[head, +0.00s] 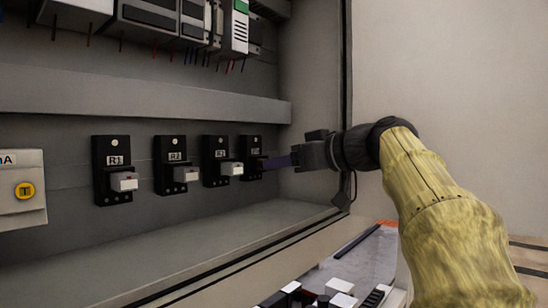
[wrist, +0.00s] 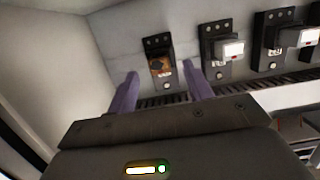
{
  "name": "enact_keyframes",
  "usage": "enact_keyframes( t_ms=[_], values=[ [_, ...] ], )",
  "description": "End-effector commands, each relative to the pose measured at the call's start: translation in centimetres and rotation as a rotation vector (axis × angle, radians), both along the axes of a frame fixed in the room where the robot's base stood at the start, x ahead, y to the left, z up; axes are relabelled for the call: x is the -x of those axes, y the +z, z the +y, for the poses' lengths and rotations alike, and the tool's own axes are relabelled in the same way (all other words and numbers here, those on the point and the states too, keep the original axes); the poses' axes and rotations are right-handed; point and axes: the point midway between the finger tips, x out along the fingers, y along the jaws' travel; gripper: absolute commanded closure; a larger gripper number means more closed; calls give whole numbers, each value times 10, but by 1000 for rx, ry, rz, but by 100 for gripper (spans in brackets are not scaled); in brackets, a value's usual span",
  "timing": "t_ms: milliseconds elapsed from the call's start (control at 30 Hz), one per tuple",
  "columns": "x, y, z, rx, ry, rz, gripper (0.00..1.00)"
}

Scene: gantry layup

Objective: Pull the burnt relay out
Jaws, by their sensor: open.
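The burnt relay (wrist: 160,67) is a brown, scorched block in the black socket at the end of the row. In the wrist view it shows between my two purple fingers. In the wrist view my gripper (wrist: 160,71) is open, with one finger to each side of the relay. I cannot tell whether the fingers touch it.
White relays (head: 186,174) sit in the other black sockets to the left in the head view. A grey duct (head: 140,95) runs above the row, and a cabinet ledge (head: 190,235) lies below. The cabinet's side wall (head: 312,85) is near my gripper. Loose parts (head: 340,299) lie at the bottom.

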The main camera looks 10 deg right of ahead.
Motion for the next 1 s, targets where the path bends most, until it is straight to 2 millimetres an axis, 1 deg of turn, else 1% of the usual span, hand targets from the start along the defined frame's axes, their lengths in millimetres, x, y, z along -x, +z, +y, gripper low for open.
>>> enact_keyframes(
  t_ms=[33,100,200,333,567,600,667,800,833,867,900,967,1000],
  values=[
    [-6,1,6,-1,3,3,49],
    [-15,-1,11,-1,2,2,49],
    [-22,-3,17,0,1,1,49],
    [-27,-6,19,1,-1,1,49],
    [-28,-7,21,1,1,0,49],
    [-27,-7,22,0,3,0,53],
    [-27,-7,23,1,5,-1,65],
    [-27,-7,23,1,6,0,92],
    [-27,-7,23,1,5,-1,97],
    [-27,-7,23,0,5,0,97],
    [-27,-7,23,0,5,0,77],
    [-27,-7,22,0,4,0,89],
    [-27,-7,22,0,3,0,97]
  ],
)
